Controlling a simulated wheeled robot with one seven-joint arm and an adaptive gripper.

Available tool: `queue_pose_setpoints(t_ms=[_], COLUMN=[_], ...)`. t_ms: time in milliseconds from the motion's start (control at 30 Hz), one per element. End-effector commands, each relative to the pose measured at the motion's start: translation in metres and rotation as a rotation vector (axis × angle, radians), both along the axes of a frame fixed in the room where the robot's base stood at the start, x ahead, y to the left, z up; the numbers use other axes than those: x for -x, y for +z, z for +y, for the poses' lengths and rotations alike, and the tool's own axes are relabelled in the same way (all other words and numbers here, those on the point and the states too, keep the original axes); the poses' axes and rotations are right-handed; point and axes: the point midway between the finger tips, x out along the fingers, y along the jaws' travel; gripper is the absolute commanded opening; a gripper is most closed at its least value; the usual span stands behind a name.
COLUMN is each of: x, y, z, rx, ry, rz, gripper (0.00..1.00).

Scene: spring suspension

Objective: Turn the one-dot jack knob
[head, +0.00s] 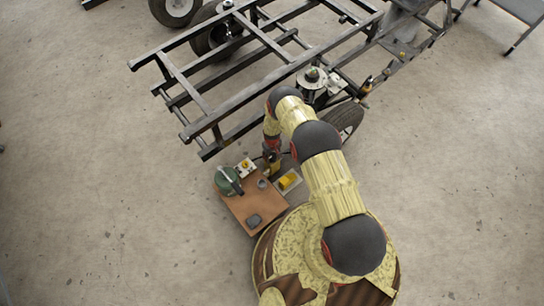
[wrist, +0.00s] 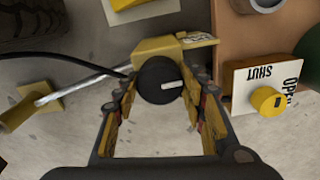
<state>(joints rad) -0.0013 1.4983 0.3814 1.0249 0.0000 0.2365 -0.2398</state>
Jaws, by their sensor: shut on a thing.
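A round black knob (wrist: 155,86) with a white pointer bar sits on a yellow jack body (wrist: 156,48) in the wrist view. A small white label (wrist: 199,41) with dark marks lies beside it; I cannot read a dot count. My gripper (wrist: 164,84) has its two fingers on either side of the knob and is shut on it. The pointer bar points right, towards the right finger. In the head view, my gripper (head: 271,162) is low beside the brown board, and the knob is hidden.
A yellow knob (wrist: 268,101) on a SHUT/OPEN plate is close right, on the brown board (head: 240,207). A dark frame (head: 215,115) and tyre (head: 345,120) stand beyond.

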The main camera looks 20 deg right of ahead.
Motion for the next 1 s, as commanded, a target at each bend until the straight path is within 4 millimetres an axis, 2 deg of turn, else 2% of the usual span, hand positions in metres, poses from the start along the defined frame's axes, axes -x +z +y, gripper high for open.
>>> queue_pose_setpoints(t_ms=[1000], x=[0.0022], y=[-0.0009], z=[0.0006], rx=[-0.001], ry=[0.965], rz=[0.002], gripper=[0.16])
